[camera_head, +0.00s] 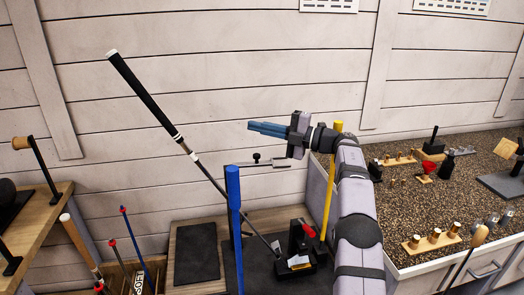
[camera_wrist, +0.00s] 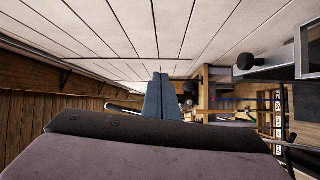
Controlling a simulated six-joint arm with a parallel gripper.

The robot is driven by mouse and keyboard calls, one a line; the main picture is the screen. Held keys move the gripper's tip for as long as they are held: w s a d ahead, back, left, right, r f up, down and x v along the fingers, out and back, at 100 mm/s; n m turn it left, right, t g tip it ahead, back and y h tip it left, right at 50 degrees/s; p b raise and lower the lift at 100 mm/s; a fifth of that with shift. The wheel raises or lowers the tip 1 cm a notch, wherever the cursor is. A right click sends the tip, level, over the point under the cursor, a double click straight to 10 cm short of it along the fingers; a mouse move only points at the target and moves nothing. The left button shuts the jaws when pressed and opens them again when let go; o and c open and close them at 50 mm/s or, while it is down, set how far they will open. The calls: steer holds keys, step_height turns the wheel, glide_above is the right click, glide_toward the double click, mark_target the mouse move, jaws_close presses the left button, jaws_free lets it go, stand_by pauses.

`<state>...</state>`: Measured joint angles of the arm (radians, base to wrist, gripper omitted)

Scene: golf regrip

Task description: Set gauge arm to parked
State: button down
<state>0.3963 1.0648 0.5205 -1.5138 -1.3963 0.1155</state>
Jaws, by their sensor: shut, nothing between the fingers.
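The gauge arm appears to be the thin grey bar (camera_head: 268,164) with a small black knob, lying about level behind the blue post in the head view. My gripper (camera_head: 252,127) is shut and empty. Its blue fingers point left, above the bar and apart from it. In the wrist view the fingers (camera_wrist: 160,82) lie together with nothing between them. A black round knob on a grey bar (camera_wrist: 246,61) shows at the right there; I cannot tell whether it is the same part.
A golf club with a black grip (camera_head: 145,92) slants up left from a black vise (camera_head: 300,250) with a red lever. A blue post (camera_head: 234,195) and a yellow post (camera_head: 331,180) stand near. A speckled bench (camera_head: 420,205) with small tools is right. The wall is behind.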

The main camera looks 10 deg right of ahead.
mark_target(257, 157)
steer(key=s+a+r+m+y+p, duration=0.2)
steer(key=s+a+r+p, duration=0.25)
steer(key=a+r, duration=0.4)
steer(key=s+a+r+m+y+p, duration=0.1)
steer(key=s+a+r+p, duration=0.35)
steer(key=r, duration=0.75)
steer(key=s+d+f+m+t+h, duration=0.1)
steer(key=d+f+m+h, duration=0.3)
steer(key=f+m, duration=0.4)
steer(key=s+d+f+m+t+h, duration=0.2)
steer(key=d+f+m+h, duration=0.3)
steer(key=f, duration=0.7)
steer(key=s+d+f+m+t+h+p, duration=0.1)
steer(key=s+d+f+m+t+h, duration=0.1)
steer(key=d+f+m+h, duration=0.3)
step_height(257, 157, down, 5)
steer(key=m+t+h, duration=0.1)
steer(key=m+h, duration=0.2)
steer(key=m, duration=0.3)
steer(key=shift+s+d, duration=0.15)
steer(key=shift+s, duration=0.05)
steer(key=shift+w, duration=0.1)
